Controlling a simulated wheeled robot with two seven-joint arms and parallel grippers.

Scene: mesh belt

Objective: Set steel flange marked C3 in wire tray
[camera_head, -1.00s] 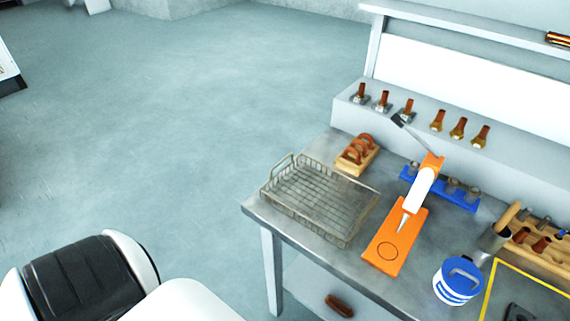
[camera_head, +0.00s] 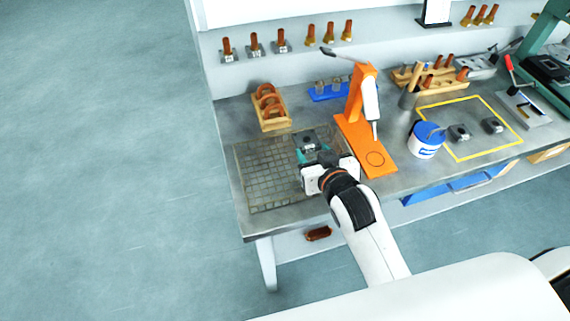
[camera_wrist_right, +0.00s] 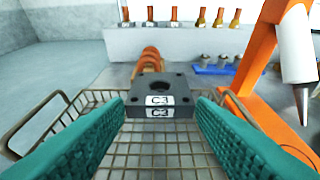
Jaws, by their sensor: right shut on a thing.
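The steel flange marked C3 (camera_wrist_right: 160,98) is a dark square block with a round hole in its top and white C3 labels on its front. It sits between the green fingertips of my right gripper (camera_wrist_right: 162,108), which is shut on it. In the head view the flange (camera_head: 306,142) and the right gripper (camera_head: 308,155) are over the right part of the wire tray (camera_head: 262,178). The tray's mesh floor and rim (camera_wrist_right: 35,122) show below and around it in the wrist view. The gap between flange and mesh is hard to judge. My left gripper is not in view.
An orange stand (camera_head: 355,125) with a white pointed tool is close right of the right gripper. A wooden rack with copper rings (camera_head: 268,105) stands behind the tray. The tray's left part is empty.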

